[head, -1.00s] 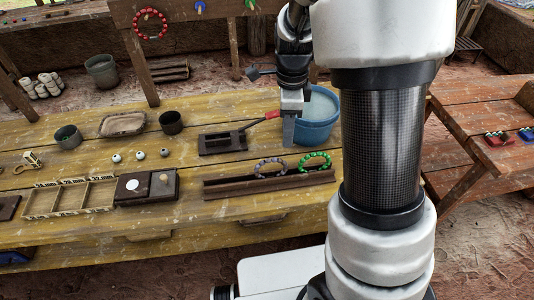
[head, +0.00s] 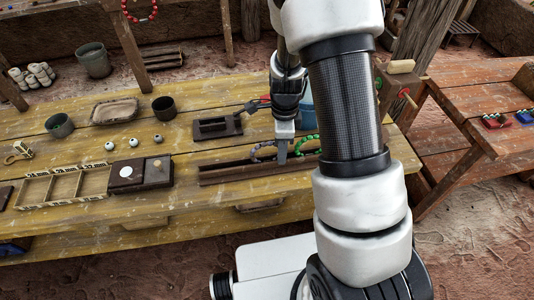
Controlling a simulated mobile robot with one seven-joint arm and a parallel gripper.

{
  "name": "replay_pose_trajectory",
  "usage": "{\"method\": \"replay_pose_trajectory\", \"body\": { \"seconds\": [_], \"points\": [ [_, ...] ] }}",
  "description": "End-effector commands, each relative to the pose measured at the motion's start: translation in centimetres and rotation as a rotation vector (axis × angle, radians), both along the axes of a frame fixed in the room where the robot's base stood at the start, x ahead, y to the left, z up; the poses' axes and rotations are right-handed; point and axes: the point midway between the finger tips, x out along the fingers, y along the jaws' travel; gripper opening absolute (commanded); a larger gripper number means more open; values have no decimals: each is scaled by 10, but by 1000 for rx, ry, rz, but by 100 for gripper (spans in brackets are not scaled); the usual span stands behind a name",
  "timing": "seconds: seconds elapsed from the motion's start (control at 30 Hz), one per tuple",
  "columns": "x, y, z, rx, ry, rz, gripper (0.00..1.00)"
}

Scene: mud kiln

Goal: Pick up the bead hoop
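A bead hoop of blue and grey-purple beads (head: 258,152) stands in the dark wooden rack (head: 225,173) on the yellow table. A green bead hoop (head: 312,140) stands in the same rack to its right, partly hidden by my arm. A red bead hoop (head: 153,14) hangs at the top, cut by the picture edge. My gripper (head: 282,157) points down at the rack, between the blue and green hoops in the picture, overlapping the blue hoop's right side. Its fingers show edge-on, so I cannot tell their opening or whether they touch a hoop.
The yellow table (head: 200,210) also holds a dark block (head: 217,126), a compartment tray (head: 66,187), a dark box (head: 140,174), several small balls and cups. A blue bucket (head: 306,114) is mostly behind my arm. A red-brown table (head: 470,110) stands at right.

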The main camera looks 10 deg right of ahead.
Motion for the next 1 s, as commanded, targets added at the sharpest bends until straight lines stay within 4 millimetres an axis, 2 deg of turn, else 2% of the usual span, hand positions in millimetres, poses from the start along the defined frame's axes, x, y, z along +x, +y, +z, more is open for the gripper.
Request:
{"method": "replay_pose_trajectory", "body": {
  "seconds": [0.27,0.47,0.5,0.8,0.87,1.0],
  "points": [
    [0,0,-4,0,-1,0,35],
    [0,0,-4,0,-1,0,1],
    [0,0,-4,0,-1,0,0],
    [1,0,-1,-1,-3,0,0],
    [2,0,4,0,-4,0,0],
    [2,0,28,0,-7,1,0]
  ]
}}
